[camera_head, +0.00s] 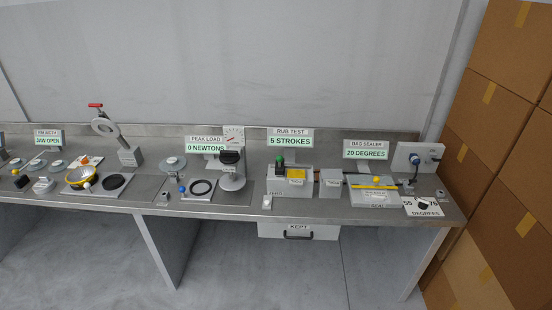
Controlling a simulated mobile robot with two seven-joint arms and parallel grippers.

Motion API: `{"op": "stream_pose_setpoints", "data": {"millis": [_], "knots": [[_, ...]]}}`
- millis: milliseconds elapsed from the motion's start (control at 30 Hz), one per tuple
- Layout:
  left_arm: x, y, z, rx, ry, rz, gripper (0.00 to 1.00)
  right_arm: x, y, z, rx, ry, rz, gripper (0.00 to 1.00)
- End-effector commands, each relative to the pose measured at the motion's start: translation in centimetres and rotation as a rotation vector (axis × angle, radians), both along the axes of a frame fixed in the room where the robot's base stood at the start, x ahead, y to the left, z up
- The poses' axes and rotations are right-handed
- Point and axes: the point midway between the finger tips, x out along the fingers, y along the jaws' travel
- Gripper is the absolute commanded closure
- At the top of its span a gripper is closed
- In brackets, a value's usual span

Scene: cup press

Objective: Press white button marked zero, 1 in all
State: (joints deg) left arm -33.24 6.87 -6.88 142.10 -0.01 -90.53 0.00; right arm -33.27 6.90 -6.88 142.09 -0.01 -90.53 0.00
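A small white button (267,202) sits at the front edge of the steel bench, in front of the rub test station. A tiny label lies just left of it, too small to read with certainty. Neither of my grippers shows in the head view.
Cardboard boxes (500,130) stack at the right. Floor in front is clear.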

Motion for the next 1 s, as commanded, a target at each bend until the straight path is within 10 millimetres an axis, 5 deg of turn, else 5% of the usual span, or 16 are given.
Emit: {"op": "stream_pose_setpoints", "data": {"millis": [333, 1000], "knots": [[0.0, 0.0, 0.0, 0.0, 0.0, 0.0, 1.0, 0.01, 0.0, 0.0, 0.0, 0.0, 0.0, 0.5], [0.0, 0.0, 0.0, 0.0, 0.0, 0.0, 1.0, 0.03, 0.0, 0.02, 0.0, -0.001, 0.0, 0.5]]}}
